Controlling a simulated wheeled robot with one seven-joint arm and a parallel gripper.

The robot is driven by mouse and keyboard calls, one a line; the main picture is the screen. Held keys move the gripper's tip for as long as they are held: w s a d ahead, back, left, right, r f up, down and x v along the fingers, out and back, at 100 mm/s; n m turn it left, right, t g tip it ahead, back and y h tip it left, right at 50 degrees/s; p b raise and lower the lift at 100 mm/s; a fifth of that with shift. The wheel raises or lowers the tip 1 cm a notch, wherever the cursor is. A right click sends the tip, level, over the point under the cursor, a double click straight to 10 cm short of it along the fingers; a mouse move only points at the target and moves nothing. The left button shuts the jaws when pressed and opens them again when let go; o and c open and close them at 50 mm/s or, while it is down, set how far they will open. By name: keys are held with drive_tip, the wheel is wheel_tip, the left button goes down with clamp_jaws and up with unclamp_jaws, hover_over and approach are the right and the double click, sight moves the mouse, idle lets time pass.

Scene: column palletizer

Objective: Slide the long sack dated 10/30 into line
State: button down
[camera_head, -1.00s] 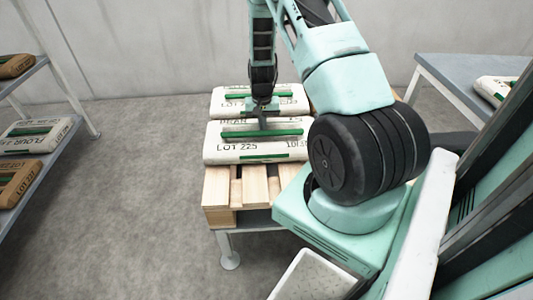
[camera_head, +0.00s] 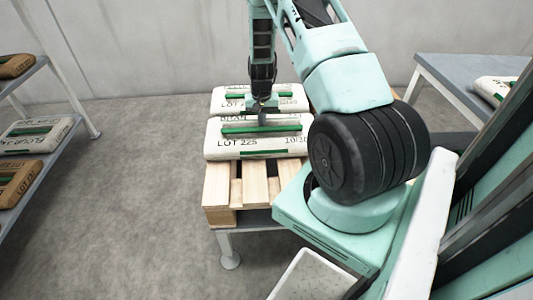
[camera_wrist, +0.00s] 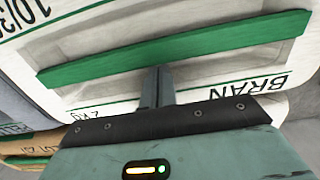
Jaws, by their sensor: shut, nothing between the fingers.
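My gripper (camera_head: 263,120) points down at the far side of this sack's top, fingers shut and empty. In the wrist view the fingers (camera_wrist: 157,85) end at or just beside the green band. Whether they touch the sack I cannot tell. The sack's right end is partly hidden behind my arm.
Another white sack (camera_head: 228,104) lies directly behind on the wooden pallet (camera_head: 217,188). A brown sack (camera_wrist: 22,148) shows at the lower left of the wrist view. A shelf (camera_head: 72,135) with sacks stands left, and a grey table (camera_head: 460,70) with a sack right.

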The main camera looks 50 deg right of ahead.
drive_tip(key=shift+w+d, duration=0.25)
drive_tip(key=shift+d, duration=0.05)
drive_tip(key=shift+s+a+r, duration=0.1)
drive_tip(key=shift+s+a, duration=0.05)
drive_tip(key=shift+s, duration=0.05)
drive_tip(key=shift+s+a+p, duration=0.1)
drive_tip(key=shift+a+p, duration=0.1)
drive_tip(key=shift+p, duration=0.1)
wheel_tip(320, 180, up, 8)
drive_tip(key=p, duration=0.6)
idle(0.6)
